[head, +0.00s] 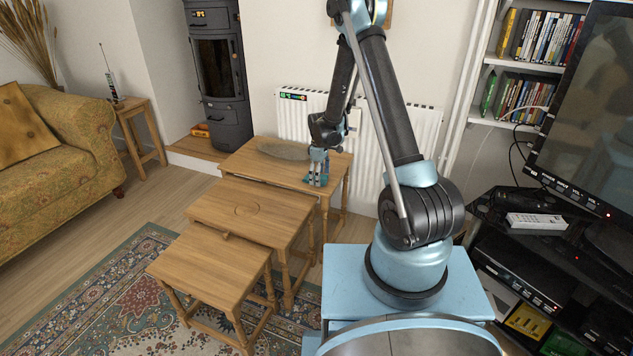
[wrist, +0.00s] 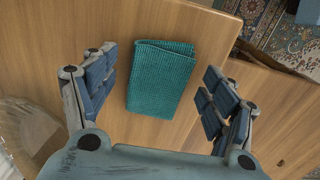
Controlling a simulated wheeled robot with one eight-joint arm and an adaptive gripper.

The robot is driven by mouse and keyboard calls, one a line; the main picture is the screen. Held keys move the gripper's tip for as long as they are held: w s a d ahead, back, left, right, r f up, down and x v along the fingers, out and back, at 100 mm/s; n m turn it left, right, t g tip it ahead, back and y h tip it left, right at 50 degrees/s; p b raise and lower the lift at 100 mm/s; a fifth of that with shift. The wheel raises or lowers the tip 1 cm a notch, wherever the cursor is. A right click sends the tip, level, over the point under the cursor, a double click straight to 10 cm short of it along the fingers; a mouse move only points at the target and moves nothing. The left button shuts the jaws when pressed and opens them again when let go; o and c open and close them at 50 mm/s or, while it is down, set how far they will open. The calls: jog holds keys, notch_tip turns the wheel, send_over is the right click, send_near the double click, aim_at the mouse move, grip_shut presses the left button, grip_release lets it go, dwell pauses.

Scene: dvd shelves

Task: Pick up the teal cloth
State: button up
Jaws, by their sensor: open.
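The teal cloth (wrist: 160,78) is folded into a rectangle and lies flat on a wooden table top. In the wrist view it sits between the spread fingers of my gripper (wrist: 160,92), nearer the left finger. My gripper is open, and nothing is held in it. In the head view my gripper (head: 318,168) points down over the tallest nesting table (head: 255,173), near its right end. There the cloth is mostly hidden behind the fingers.
A grey-brown oval object (head: 284,150) lies on the same table, left of my gripper. Two lower nesting tables (head: 250,209) stand in front. A white radiator (head: 372,150) is close behind. A television (head: 590,120) and its stand are at the right.

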jog(key=shift+f, duration=0.25)
jog(key=c, duration=0.8)
notch_tip(320, 180, up, 10)
dwell(0.5)
jog(key=shift+c, duration=0.2)
